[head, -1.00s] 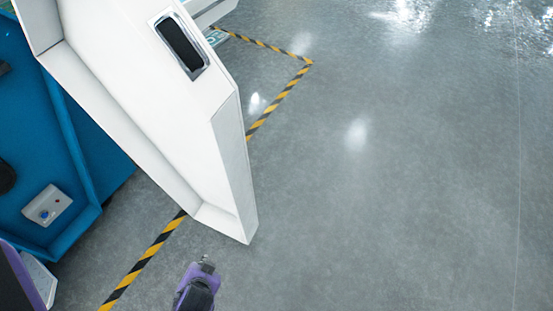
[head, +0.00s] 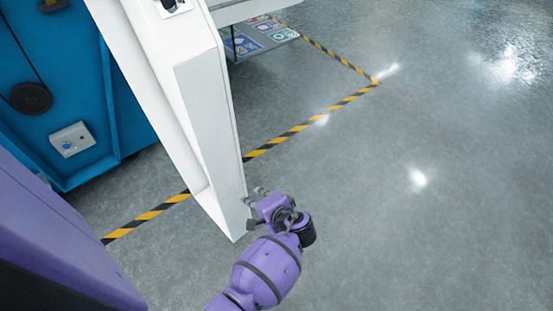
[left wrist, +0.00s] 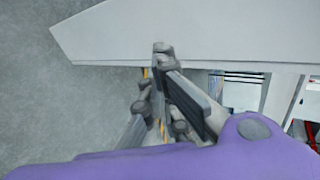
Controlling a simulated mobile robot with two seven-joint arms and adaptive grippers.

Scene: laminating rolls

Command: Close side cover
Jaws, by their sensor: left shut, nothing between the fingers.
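The white side cover (head: 208,130) stands open, swung out from the blue machine (head: 80,90); its top is cut off by the head view. Its dark recessed handle (head: 172,5) shows at the top edge. My left gripper (head: 256,206) is shut and empty, just right of the cover's lower outer corner. In the left wrist view the gripper's fingers (left wrist: 160,78) point at the cover's pale edge panel (left wrist: 200,38), very close to it; I cannot tell whether they touch. My right gripper is not in view.
Inside the blue machine are a black pulley (head: 30,98) and a small grey switch box (head: 72,139). A yellow-black floor stripe (head: 300,128) runs beneath the cover. The grey floor (head: 430,220) on the right is clear.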

